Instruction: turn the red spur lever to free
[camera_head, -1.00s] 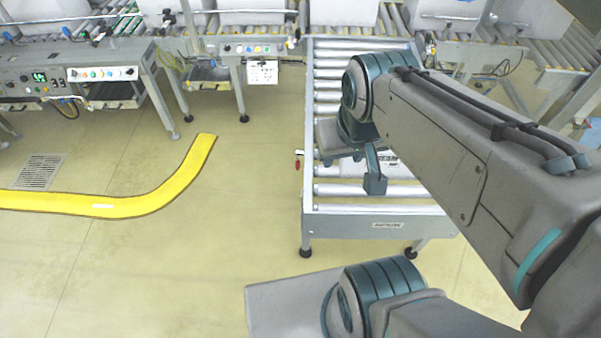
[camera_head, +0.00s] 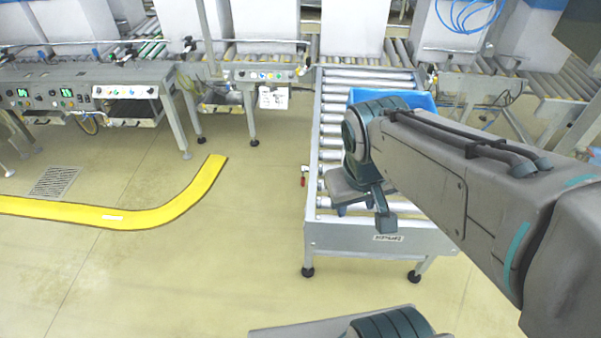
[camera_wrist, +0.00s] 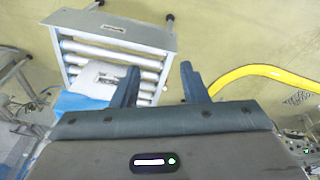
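The red spur lever (camera_head: 303,182) is a small red piece at the left side rail of a short roller conveyor (camera_head: 335,235). Its exact angle is too small to tell. My gripper (camera_head: 385,215) is over the front part of this conveyor, to the right of the lever and apart from it. In the wrist view my gripper (camera_wrist: 160,82) shows two fingers spread wide with nothing between them. I cannot make out the lever in the wrist view.
A blue tote (camera_head: 422,101) is farther back on the rollers, partly hidden by my arm. A control bench (camera_head: 100,90) is at the back left. A yellow floor stripe (camera_head: 150,212) curves at left. The floor left of the conveyor is clear.

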